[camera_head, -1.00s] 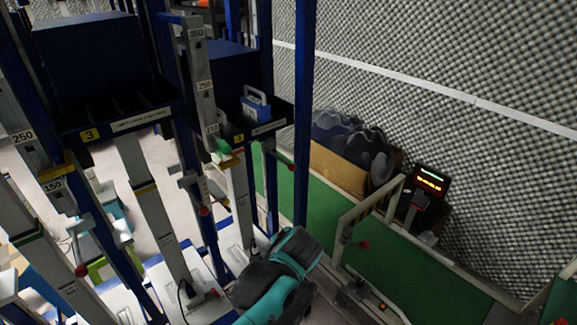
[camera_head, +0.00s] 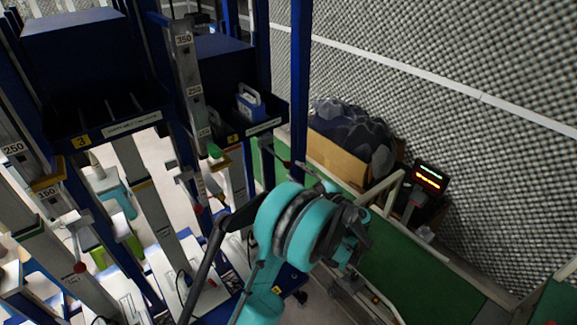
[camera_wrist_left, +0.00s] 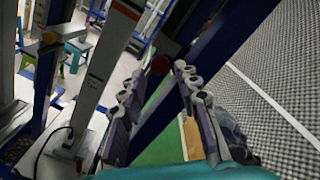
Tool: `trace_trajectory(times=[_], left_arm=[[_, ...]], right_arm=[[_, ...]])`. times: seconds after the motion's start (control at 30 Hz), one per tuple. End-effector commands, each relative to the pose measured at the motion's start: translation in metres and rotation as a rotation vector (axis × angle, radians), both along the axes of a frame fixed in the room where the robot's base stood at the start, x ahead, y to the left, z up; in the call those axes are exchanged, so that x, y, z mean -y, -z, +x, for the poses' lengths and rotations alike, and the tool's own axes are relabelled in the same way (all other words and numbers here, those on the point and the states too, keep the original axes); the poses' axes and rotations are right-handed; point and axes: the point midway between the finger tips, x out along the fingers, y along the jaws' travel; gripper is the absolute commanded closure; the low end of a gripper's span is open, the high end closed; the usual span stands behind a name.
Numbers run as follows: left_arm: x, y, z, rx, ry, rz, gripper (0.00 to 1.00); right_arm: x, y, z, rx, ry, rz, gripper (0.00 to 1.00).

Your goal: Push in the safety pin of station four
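A small red ball knob (camera_head: 287,163), which I take to be the safety pin's end, shows beside the blue post right of the bin with a small yellow number tag (camera_head: 232,138). The tag's digit is hard to read. My left gripper (camera_head: 312,176) is just right of this knob, its fingers partly hidden by its teal wrist. In the left wrist view the fingers (camera_wrist_left: 158,73) are spread, with a red ball (camera_wrist_left: 160,65) showing between and beyond their tips. I cannot tell whether they touch it. My right gripper is not in view.
A bin tagged 3 (camera_head: 80,141) is at left. Blue posts (camera_head: 299,80) and grey columns stand close to the left arm. A wooden box with dark lumps (camera_head: 350,130), a display (camera_head: 430,177) and the foam wall (camera_head: 470,60) are at right.

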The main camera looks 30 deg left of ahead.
Motion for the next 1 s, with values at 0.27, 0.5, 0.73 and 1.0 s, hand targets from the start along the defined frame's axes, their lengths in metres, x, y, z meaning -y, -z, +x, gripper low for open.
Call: trace_trajectory(times=[0.27, 0.5, 0.73, 1.0], left_arm=[[-0.040, 0.001, 0.016, 0.001, -0.002, -0.003, 0.68], [-0.049, 0.000, 0.020, 0.002, 0.001, -0.003, 0.68], [-0.049, 0.000, 0.020, 0.002, 0.001, -0.003, 0.87], [-0.051, 0.000, 0.021, 0.002, 0.000, -0.004, 1.00]], right_arm=[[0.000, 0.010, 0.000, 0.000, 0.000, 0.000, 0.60], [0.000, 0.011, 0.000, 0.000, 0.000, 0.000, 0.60], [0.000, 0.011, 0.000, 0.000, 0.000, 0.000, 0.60], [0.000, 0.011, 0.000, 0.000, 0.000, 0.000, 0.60]])
